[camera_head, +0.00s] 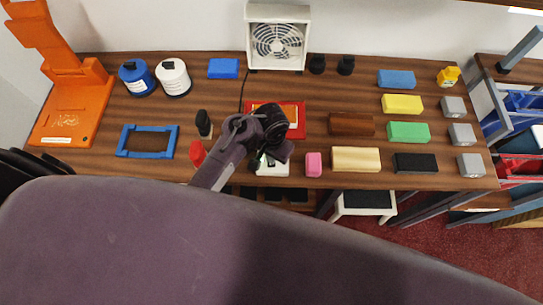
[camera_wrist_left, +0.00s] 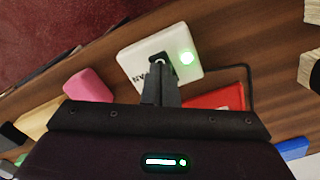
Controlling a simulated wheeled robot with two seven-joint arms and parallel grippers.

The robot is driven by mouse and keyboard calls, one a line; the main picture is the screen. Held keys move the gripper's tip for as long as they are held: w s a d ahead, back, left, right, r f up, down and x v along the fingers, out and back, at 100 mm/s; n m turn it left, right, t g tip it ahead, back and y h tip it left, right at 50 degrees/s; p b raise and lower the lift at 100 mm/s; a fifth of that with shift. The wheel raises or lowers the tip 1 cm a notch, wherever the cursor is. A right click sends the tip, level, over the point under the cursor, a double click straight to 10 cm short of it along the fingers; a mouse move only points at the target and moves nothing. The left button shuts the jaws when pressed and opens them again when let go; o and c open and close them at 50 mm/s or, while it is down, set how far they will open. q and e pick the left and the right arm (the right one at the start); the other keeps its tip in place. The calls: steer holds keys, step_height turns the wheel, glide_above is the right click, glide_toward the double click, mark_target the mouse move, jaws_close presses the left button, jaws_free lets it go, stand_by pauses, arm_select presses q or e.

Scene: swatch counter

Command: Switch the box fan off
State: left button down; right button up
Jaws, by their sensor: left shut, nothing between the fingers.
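The white box fan (camera_head: 277,40) stands upright at the back of the counter, its grille facing forward. A white switch box (camera_head: 272,169) lies near the front edge. In the left wrist view the box (camera_wrist_left: 136,52) shows a lit green lamp (camera_wrist_left: 186,58) and dark lettering partly hidden by the fingers. My left gripper (camera_wrist_left: 160,68) is shut and empty, its fingertips over the middle of the box and covering whatever control sits there. Whether they touch it I cannot tell. In the head view the left gripper (camera_head: 269,158) hangs over the box. My right gripper is out of view.
A red tray (camera_head: 296,108) lies just behind the box. A pink block (camera_head: 313,164) is close on its right, a red-based stamp (camera_head: 197,152) farther left. A dark cable (camera_head: 242,90) runs toward the fan. Several coloured blocks fill the right side.

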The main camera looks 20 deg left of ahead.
arm_select(q)
steer(key=shift+f, duration=0.45)
steer(key=shift+f+b, duration=0.55)
stand_by(0.3)
steer(key=shift+s+r, duration=0.1)
steer(key=r+p, duration=0.2)
steer(key=p, duration=0.1)
steer(key=shift+w+r, duration=0.2)
steer(key=shift+r, duration=0.25)
steer(key=shift+s+r, duration=0.1)
steer(key=shift+r, duration=1.9)
steer(key=shift+s+f, duration=0.1)
